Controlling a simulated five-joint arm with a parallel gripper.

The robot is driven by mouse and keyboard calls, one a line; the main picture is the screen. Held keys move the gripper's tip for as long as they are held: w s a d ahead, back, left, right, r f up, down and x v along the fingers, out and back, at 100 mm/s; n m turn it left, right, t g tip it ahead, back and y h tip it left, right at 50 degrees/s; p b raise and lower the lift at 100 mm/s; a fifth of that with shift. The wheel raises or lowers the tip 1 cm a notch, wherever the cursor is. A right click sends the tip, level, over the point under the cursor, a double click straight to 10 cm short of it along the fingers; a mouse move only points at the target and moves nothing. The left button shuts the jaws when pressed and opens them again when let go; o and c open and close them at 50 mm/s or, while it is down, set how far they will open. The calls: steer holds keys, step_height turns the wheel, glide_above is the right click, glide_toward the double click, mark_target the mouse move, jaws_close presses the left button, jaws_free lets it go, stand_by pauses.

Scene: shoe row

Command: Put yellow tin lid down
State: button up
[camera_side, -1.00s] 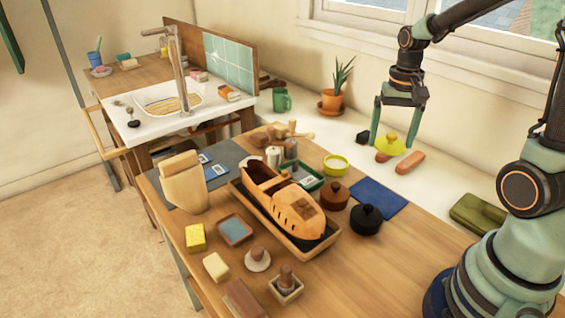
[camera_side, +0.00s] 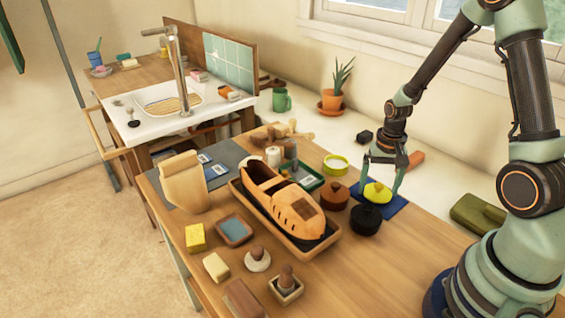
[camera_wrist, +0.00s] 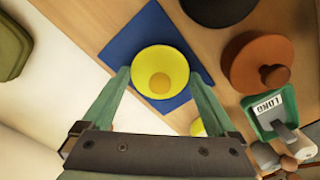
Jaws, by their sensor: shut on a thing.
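The yellow tin lid (camera_side: 376,192) is a round disc with a knob on top; it also shows in the wrist view (camera_wrist: 161,72). My gripper (camera_side: 382,190) is shut on the lid, with one finger on each side of its rim. The lid is over the blue mat (camera_side: 398,208), low down. I cannot tell whether it touches the mat. In the wrist view the blue mat (camera_wrist: 124,45) shows around the lid. A yellow open tin (camera_side: 335,164) stands on the table to the left, partly hidden by my finger in the wrist view.
A brown lidded pot (camera_side: 335,196) and a black lidded pot (camera_side: 366,220) stand close to the left of the mat. A wooden tray (camera_side: 252,205) holds an orange shoe. A green tray (camera_side: 308,178) lies behind it. The white ledge (camera_side: 437,190) runs along the wall.

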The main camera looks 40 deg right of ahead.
mark_target(379, 185)
steer(key=shift+f, duration=0.15)
steer(key=o, duration=0.9)
steer(key=shift+o, duration=0.2)
step_height(379, 185, up, 12)
steer(key=s+a+r+n+t, duration=0.3)
steer(key=a+r+n+t, duration=0.2)
steer(key=a+r+n, duration=0.4)
steer(key=a+r, duration=0.3)
steer(key=a, duration=0.1)
steer(key=shift+s+a+t, duration=0.25)
steer(key=shift+a+t, duration=0.05)
steer(key=shift+a, duration=0.05)
steer(key=shift+r, duration=0.1)
